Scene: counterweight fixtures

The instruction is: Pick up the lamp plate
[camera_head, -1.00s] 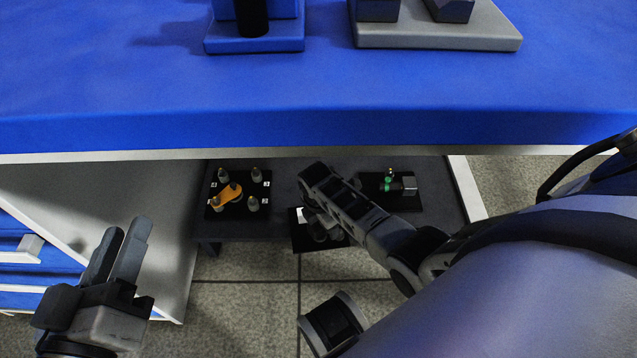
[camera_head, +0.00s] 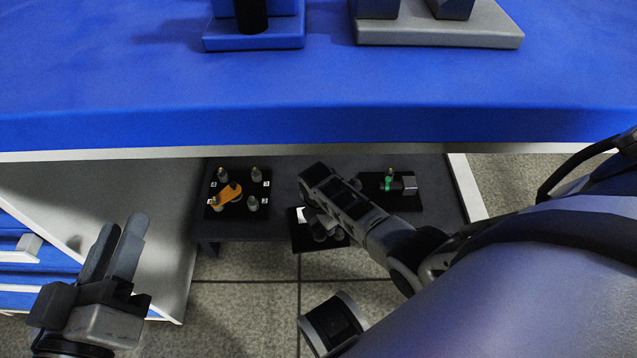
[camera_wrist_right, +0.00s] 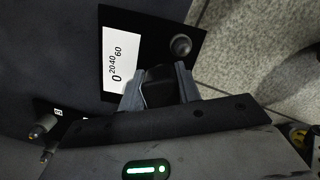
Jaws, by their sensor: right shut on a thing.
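My right gripper (camera_wrist_right: 160,88) is shut on a dark block at a black plate (camera_wrist_right: 152,20), seen in the right wrist view. This plate has a white label marked 0 20 40 60 and a round grey knob. In the head view the plate (camera_head: 306,243) juts past the front edge of the lower shelf, mostly hidden under my right arm. I cannot tell whether it is lifted, or which plate is the lamp plate. Another black plate (camera_head: 412,204) with a green ring and grey block lies to its right. My left gripper (camera_head: 122,222) is empty, away at the lower left.
A black plate (camera_head: 241,212) with several pegs and an orange lever lies on the left of the dark lower shelf (camera_head: 285,190). The blue tabletop (camera_head: 320,95) overhangs this shelf. Blue and grey fixtures stand on top. A white side panel stands at left.

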